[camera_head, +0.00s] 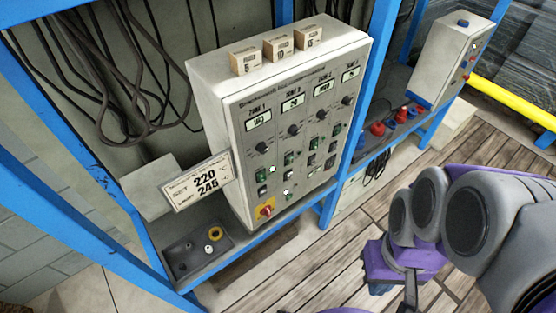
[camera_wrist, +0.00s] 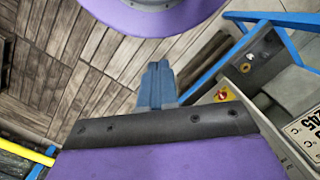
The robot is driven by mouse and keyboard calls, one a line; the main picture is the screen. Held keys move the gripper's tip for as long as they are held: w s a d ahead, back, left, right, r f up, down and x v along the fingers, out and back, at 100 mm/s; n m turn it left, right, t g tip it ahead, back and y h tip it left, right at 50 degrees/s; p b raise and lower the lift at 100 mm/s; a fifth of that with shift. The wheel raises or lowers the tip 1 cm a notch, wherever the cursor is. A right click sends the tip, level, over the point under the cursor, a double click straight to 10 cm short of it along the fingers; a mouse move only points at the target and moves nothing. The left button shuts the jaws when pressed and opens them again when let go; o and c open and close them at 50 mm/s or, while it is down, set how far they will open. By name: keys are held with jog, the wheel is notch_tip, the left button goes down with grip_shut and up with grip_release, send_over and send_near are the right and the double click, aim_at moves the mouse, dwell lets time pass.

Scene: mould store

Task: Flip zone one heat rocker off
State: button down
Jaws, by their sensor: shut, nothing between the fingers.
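The grey control cabinet (camera_head: 222,137) stands on a blue-framed shelf, its sloping front facing right. The zone 1 column is leftmost, with a display (camera_head: 259,120), a black knob (camera_head: 262,147), a green rocker (camera_head: 262,175) and a darker rocker (camera_head: 262,192) below. Which way the rockers are tipped is too small to tell. My gripper (camera_head: 377,289) is low over the floor, right of the cabinet and apart from it. In the wrist view its blue-grey fingers (camera_wrist: 157,84) are together and empty. The zone rockers do not show in that view.
A red rotary switch (camera_head: 267,210) on a yellow plate sits below the rockers; it also shows in the wrist view (camera_wrist: 222,95). A 220/245 card (camera_head: 196,182) juts out left. A dark tray (camera_head: 222,245) lies in front. Another box (camera_head: 440,62) stands right. Floor between is clear.

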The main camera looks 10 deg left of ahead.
jog(key=w+a+f+n+y, duration=0.2)
jog(key=w+a+n+y, duration=0.1)
jog(key=w+a+n, duration=0.6)
jog(key=w+a+f+n+t+y, duration=0.1)
jog(key=w+a+f+n+y, duration=0.2)
jog(key=w+a+n, duration=0.6)
jog(key=shift+w+a+n+t, duration=0.3)
jog(key=shift+w+n, duration=2.55)
jog(key=shift+n, duration=0.75)
